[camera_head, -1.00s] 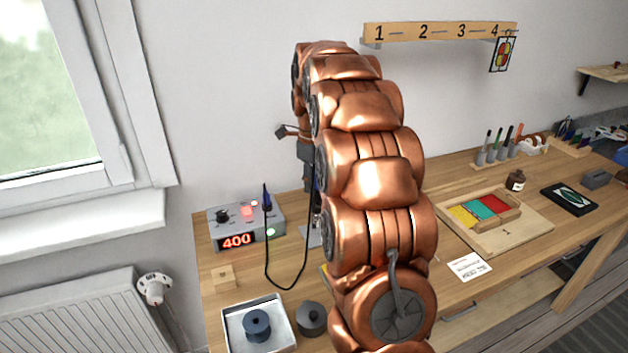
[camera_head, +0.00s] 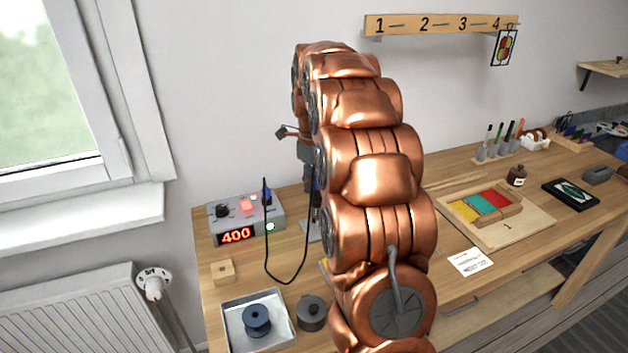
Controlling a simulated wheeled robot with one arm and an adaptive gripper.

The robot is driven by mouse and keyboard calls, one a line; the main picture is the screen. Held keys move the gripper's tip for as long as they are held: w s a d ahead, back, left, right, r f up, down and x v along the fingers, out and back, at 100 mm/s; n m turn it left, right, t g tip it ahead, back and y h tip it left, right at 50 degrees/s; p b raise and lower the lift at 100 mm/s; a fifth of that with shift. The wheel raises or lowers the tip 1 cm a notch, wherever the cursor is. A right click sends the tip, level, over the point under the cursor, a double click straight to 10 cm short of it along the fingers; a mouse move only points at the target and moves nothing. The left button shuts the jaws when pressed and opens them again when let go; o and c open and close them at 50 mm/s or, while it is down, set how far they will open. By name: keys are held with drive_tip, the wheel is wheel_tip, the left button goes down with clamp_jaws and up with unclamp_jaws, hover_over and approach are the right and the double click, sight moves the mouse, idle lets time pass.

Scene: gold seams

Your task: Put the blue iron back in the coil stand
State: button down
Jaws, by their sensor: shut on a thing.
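My gripper (camera_head: 308,156) shows only in part, pointing down at the left edge of my copper arm, which hides most of it. It is shut on the blue iron (camera_head: 317,186), of which only a narrow dark blue strip shows beside the arm. The iron's black cord (camera_head: 276,278) hangs in a loop between the soldering station (camera_head: 245,218) and the gripper. A grey metal plate (camera_head: 311,230) below the gripper may be the base of the coil stand; the coil is hidden behind my arm.
A tray (camera_head: 229,334) with a dark spool (camera_head: 257,319), a dark round pot (camera_head: 311,313) and a small wooden block (camera_head: 222,271) are at the front left. A wooden board with coloured glass (camera_head: 535,226) and a white card (camera_head: 470,262) lie to the right.

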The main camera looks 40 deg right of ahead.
drive_tip(key=c, duration=0.9)
unclamp_jaws()
drive_tip(key=shift+o, duration=0.5)
drive_tip(key=o, duration=0.4)
wheel_tip(320, 180, up, 7)
drive_tip(key=p, duration=0.2)
idle(0.9)
